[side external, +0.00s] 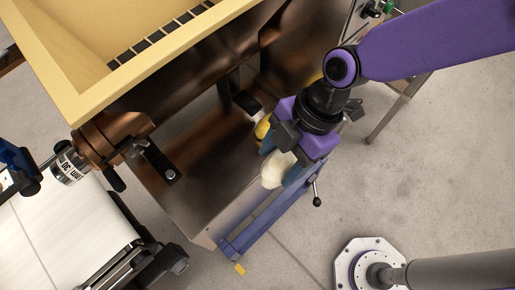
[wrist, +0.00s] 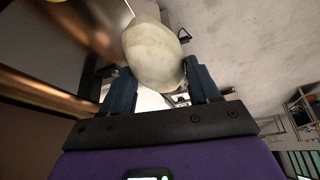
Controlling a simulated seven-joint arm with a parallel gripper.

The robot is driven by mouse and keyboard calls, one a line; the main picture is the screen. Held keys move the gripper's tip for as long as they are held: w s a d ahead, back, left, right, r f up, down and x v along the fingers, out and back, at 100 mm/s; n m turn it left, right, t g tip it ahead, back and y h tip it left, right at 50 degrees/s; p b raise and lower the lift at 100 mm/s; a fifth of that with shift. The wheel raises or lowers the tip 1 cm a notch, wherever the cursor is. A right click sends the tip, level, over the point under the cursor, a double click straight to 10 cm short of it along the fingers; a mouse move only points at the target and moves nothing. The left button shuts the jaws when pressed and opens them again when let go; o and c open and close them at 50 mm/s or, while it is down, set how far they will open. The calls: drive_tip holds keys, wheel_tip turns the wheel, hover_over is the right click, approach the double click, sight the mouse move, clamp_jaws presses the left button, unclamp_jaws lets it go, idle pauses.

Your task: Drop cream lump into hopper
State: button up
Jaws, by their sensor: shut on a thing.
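A cream lump (side external: 277,170) is held between the blue fingers of my gripper (side external: 281,165). The lump (wrist: 153,55) also shows large and pale between the two fingers of my gripper (wrist: 158,80) in the wrist view. In the side external view the gripper is over the right part of the brown metal machine body. The hopper (side external: 60,50), a large yellow-rimmed bin, is at the upper left, apart from the gripper. Its floor is mostly cut off by the frame.
A white conveyor belt (side external: 60,235) is at the lower left. A blue frame rail (side external: 265,220) edges the machine.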

drive_tip(key=shift+s+d+r, duration=0.3)
drive_tip(key=shift+d+r, duration=0.1)
drive_tip(key=shift+d, duration=0.35)
drive_tip(key=shift+d+r, duration=0.1)
drive_tip(key=shift+r, duration=0.2)
drive_tip(key=w+r+m+t+y, duration=0.2)
drive_tip(key=w+r+m, duration=0.15)
drive_tip(key=r, duration=0.95)
drive_tip(key=w+r+m+t+y, duration=0.25)
drive_tip(key=r+m, duration=0.25)
drive_tip(key=r, duration=0.9)
drive_tip(key=w+a+r+m+t+y, duration=0.2)
drive_tip(key=w+a+r+m+t, duration=0.1)
drive_tip(key=w+a+r, duration=0.4)
wheel_tip(320, 180, up, 2)
drive_tip(key=shift+a+r+t+y, duration=0.1)
drive_tip(key=shift+a+t+y, duration=0.05)
drive_tip(key=shift+t+y, duration=0.25)
drive_tip(key=shift+w+a+r+t, duration=0.25)
drive_tip(key=shift+w+r, duration=0.15)
drive_tip(key=shift+w+x, duration=0.2)
drive_tip(key=shift+x, duration=5.35)
